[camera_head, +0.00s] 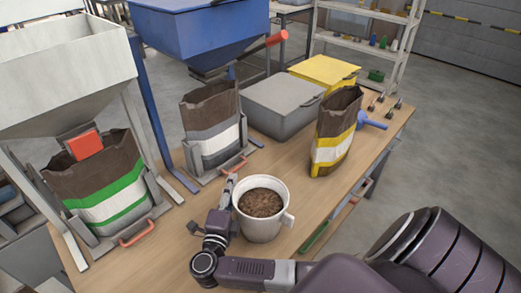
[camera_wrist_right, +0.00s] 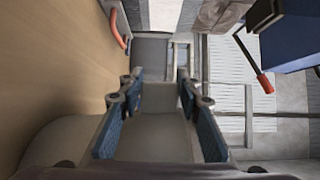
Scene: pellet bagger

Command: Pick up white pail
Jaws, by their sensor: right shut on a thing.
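The white pail (camera_head: 258,229) stands upright near the front middle of the wooden table, filled with brown pellets. Its handle juts out on the right side. My right gripper (camera_head: 229,188) is at the pail's left rim, shut on the pail. In the right wrist view my gripper's blue finger pads (camera_wrist_right: 155,130) flank a pale grey surface. I cannot tell whether the pail's base touches the table. My left gripper is not in view.
A green-banded bag (camera_head: 107,195) and a grey-banded bag (camera_head: 212,130) stand left and behind, under the white hopper (camera_head: 60,75) and blue hopper (camera_head: 205,35). A yellow-banded bag (camera_head: 333,140), grey bin (camera_head: 283,108) and blue scoop (camera_head: 371,121) stand right. Bare table (camera_head: 285,165) lies between.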

